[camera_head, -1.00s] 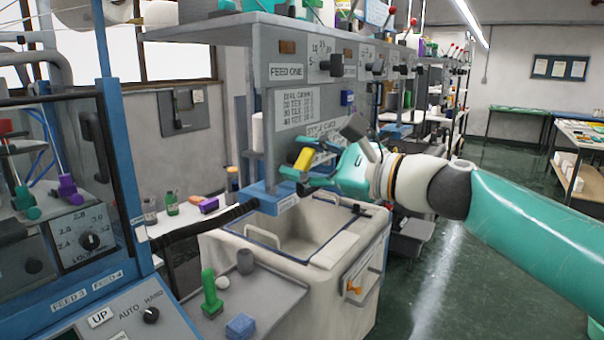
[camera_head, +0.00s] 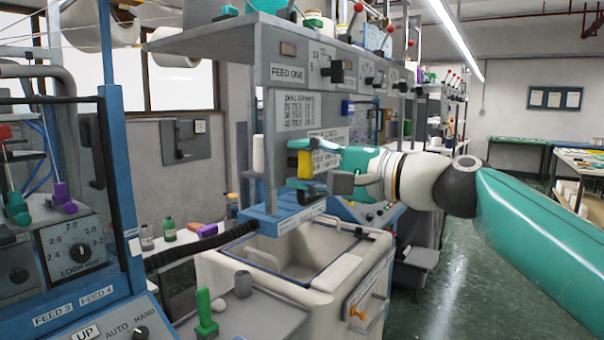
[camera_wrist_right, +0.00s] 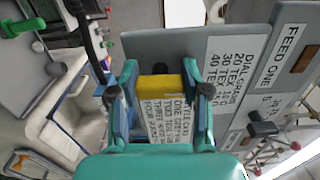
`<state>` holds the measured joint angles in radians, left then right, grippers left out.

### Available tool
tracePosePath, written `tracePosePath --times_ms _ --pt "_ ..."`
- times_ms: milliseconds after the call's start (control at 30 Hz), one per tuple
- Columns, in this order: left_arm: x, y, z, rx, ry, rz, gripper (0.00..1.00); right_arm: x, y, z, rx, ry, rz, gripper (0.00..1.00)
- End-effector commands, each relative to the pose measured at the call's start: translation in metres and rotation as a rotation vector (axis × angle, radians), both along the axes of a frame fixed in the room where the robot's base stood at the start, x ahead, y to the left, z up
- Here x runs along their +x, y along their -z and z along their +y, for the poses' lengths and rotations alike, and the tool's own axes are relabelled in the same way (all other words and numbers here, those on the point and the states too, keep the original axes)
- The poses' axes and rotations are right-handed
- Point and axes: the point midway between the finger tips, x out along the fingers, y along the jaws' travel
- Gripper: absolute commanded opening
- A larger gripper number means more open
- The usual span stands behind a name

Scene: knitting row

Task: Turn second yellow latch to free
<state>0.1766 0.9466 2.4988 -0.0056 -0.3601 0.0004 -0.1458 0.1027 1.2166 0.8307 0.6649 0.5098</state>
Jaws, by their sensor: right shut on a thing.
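My right gripper (camera_head: 300,165) comes in from the right, in front of the grey machine panel and above the blue bar. It is shut on a yellow block (camera_head: 298,164). In the right wrist view the yellow block (camera_wrist_right: 161,88) sits between the two teal fingers (camera_wrist_right: 160,92), in front of the printed card. I cannot tell whether this block is a latch fixed to the machine. A small orange-yellow knob (camera_head: 357,312) on a plate on the bin's front is a separate thing. My left gripper is not in view.
The blue bar (camera_head: 262,222) lies just below the gripper, over the white bin (camera_head: 220,275). A grey tray (camera_head: 262,322) with a green peg (camera_head: 205,312) stands in front. A control cabinet (camera_head: 75,300) fills the left. The floor (camera_head: 460,280) at right is clear.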

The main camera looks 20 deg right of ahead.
Motion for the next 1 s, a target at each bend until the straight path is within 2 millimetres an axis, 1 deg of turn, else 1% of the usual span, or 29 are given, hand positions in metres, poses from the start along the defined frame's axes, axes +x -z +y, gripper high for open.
tracePosePath --times_ms 33,267,633,667,700,800,1000 --pt "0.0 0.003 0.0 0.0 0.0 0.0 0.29 0.0005 0.0073 0.003 -0.019 -0.011 0.002 0.12" --pt "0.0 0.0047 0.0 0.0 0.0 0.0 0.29 0.0006 0.0068 0.0031 -0.051 -0.01 -0.021 0.12" --pt "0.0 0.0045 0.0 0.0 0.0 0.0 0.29 0.0005 0.0067 0.0034 -0.053 -0.011 -0.023 0.12" --pt "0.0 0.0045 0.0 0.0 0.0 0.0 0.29 0.0006 0.0066 0.0033 -0.053 -0.01 -0.023 0.52" --pt "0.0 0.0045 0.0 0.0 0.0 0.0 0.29 0.0006 0.0064 0.0033 -0.053 -0.01 -0.024 0.59" --pt "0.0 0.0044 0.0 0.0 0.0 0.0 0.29 0.0005 0.0052 0.0028 -0.05 -0.008 -0.025 0.73" --pt "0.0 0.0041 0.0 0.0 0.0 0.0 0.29 0.0002 0.0031 0.0019 -0.048 -0.006 -0.028 0.73"
